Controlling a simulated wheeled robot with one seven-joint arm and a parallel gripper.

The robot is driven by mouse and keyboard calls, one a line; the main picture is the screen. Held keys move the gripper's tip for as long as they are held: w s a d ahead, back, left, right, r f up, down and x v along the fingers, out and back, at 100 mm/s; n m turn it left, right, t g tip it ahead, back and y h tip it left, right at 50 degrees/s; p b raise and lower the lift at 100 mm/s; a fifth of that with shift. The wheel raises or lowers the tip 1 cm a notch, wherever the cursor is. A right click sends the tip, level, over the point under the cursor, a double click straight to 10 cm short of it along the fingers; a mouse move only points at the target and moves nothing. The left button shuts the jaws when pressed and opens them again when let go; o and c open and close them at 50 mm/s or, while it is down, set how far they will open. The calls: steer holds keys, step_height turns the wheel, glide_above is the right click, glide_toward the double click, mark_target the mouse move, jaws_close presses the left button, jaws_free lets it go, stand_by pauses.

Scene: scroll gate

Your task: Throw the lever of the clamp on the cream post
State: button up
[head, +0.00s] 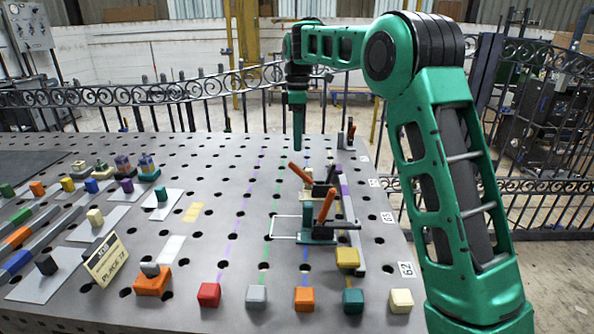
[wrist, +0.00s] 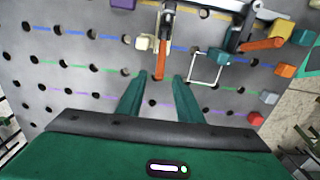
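My gripper (head: 298,140) points down above the perforated table, beyond the clamps. A cream block (wrist: 143,42), seemingly the cream post, stands beside a clamp with an orange lever (wrist: 164,58), just ahead of the fingertips. A nearer clamp (head: 318,234) has a raised orange lever (head: 327,205) and a white wire loop (head: 288,217).
A yellow block (head: 347,258) is by the nearer clamp. A third clamp (head: 350,136) stands at the far end. Several coloured cubes, including a red one (head: 209,294) and a cream one (head: 401,300), line the front edge. Blocks and trays fill the left; a railing stands behind.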

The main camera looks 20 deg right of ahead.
mark_target(298, 168)
step_height(298, 168, down, 10)
steer(key=shift+f, duration=0.2)
stand_by(0.4)
jaws_close()
